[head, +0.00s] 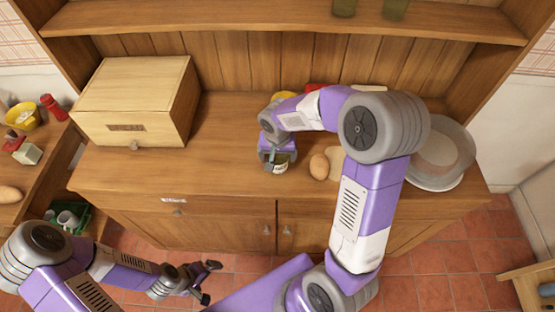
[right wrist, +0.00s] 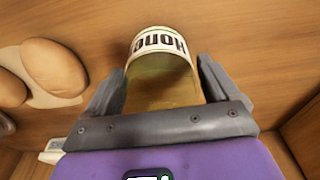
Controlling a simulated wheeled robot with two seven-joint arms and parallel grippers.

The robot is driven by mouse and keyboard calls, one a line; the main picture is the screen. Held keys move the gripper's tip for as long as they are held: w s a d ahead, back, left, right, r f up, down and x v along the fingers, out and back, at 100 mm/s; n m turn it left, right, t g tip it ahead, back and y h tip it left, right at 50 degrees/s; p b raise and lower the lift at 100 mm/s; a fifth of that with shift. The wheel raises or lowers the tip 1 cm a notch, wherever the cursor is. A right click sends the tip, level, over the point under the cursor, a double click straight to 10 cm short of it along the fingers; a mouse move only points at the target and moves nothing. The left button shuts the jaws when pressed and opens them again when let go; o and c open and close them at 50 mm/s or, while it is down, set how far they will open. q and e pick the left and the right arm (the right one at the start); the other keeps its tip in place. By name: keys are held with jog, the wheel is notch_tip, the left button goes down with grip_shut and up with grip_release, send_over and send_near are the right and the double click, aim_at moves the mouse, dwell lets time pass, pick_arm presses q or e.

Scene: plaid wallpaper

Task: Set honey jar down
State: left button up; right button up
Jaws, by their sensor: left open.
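The honey jar (right wrist: 160,62) has a white label with dark letters and an amber lower part. In the right wrist view it sits between the two fingers of my right gripper (right wrist: 162,85), which appear to press on its sides. In the head view the jar (head: 281,163) shows just below my right gripper (head: 276,158), over the front middle of the wooden counter (head: 225,165). I cannot tell whether its base touches the counter. My left gripper (head: 208,282) is open and empty, low in front of the cabinet.
A brown egg-shaped item (head: 319,166) lies on a board right of the jar, partly behind my right arm. A wooden bread box (head: 135,100) stands at the counter's left. A glass-like dish (head: 442,155) stands at the right. The counter between bread box and jar is clear.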

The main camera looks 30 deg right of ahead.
jog(key=c, duration=0.9)
